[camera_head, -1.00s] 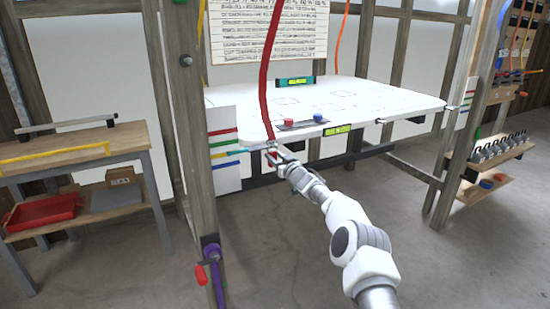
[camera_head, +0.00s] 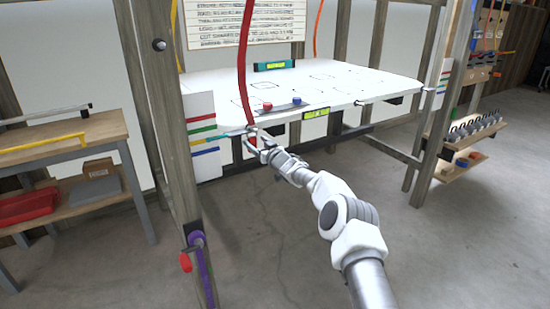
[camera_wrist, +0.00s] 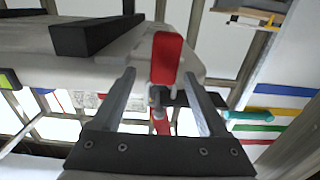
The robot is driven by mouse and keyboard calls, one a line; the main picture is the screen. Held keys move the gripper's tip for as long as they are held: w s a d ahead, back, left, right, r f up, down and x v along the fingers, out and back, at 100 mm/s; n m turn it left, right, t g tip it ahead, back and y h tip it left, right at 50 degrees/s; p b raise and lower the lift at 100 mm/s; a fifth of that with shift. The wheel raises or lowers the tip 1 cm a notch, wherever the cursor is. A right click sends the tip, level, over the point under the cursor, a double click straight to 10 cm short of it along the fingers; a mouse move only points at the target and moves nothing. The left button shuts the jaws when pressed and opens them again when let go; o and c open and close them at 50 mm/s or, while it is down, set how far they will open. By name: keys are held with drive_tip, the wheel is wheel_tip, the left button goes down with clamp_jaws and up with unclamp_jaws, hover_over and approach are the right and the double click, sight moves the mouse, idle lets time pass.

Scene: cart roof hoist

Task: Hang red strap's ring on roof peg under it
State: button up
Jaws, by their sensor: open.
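The red strap (camera_head: 243,65) hangs down from above in front of the white roof panel (camera_head: 345,88); its lower end is at the panel's near edge. My gripper (camera_head: 252,143) is open at that lower end. In the wrist view, a red piece (camera_wrist: 166,58) stands just beyond and between my open fingertips (camera_wrist: 160,82). A small grey metal part (camera_wrist: 157,97) and more red (camera_wrist: 160,124) show below it, between the fingers. I cannot tell the ring's shape or whether it touches a finger. A teal bar (camera_wrist: 250,115) points in from the right; I cannot tell which part is the peg.
A wooden post (camera_head: 165,120) with a purple strap (camera_head: 203,270) stands left of my arm. A side table (camera_head: 70,135) with a red tray (camera_head: 28,204) is farther left. A rack (camera_head: 460,160) stands at right. The floor beneath the panel is clear.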

drive_tip(key=shift+v, duration=1.6)
drive_tip(key=p+v, duration=0.2)
drive_tip(key=v, duration=1.1)
drive_tip(key=s+d+r+m+g+h, duration=0.1)
drive_tip(key=s+d+r+g+h, duration=0.2)
drive_tip(key=s+d+r+h, duration=0.55)
drive_tip(key=s+d+r+m+g+h, duration=0.1)
drive_tip(key=s+d+r+m+g, duration=0.15)
drive_tip(key=s+r, duration=0.75)
drive_tip(key=s+d+f+m+g, duration=0.2)
drive_tip(key=s+f, duration=0.1)
drive_tip(key=s, duration=1.3)
drive_tip(key=s+d+f+m+g, duration=0.1)
drive_tip(key=s+d+f+g, duration=0.15)
drive_tip(key=s, duration=1.35)
wheel_tip(320, 180, up, 12)
drive_tip(key=p, duration=1.2)
drive_tip(key=shift+w+a+r+t+p, duration=0.25)
drive_tip(key=shift+a+t+p, duration=0.05)
drive_tip(key=shift+a+p, duration=0.15)
